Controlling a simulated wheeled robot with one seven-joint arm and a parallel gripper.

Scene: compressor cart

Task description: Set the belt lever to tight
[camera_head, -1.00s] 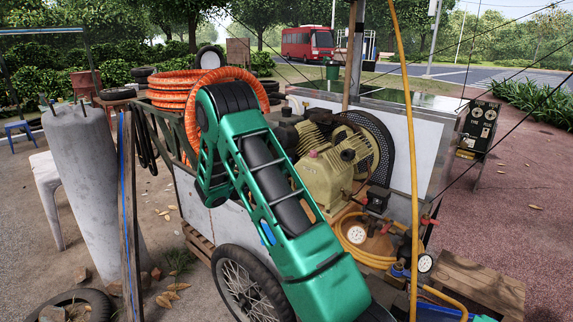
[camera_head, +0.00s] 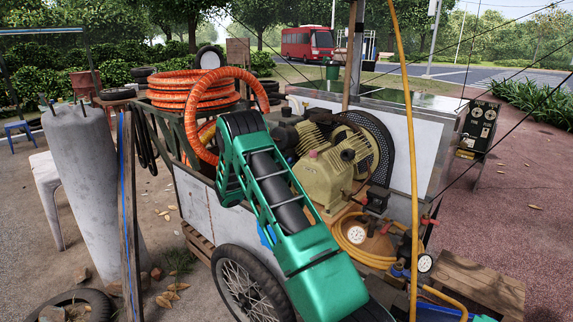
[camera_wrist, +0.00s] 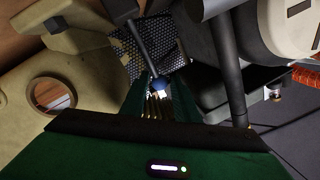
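In the wrist view a dark rod with a blue ball knob, which looks like the belt lever (camera_wrist: 160,87), comes down from the top. Its knob is between or just ahead of the green fingertips of my gripper (camera_wrist: 160,95). The fingers stand apart, with a gap showing around the knob; I cannot tell whether either touches it. In the head view my green arm reaches over the cart side toward the compressor (camera_head: 325,178). The gripper and the lever are hidden there.
A black belt guard (camera_head: 372,140) stands behind the compressor. Coiled orange hose (camera_head: 190,88) lies left of my arm. A yellow hose (camera_head: 408,130) hangs at the right. In the wrist view a beige casting with a round hole (camera_wrist: 50,93) lies left, and a dark post stands close right.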

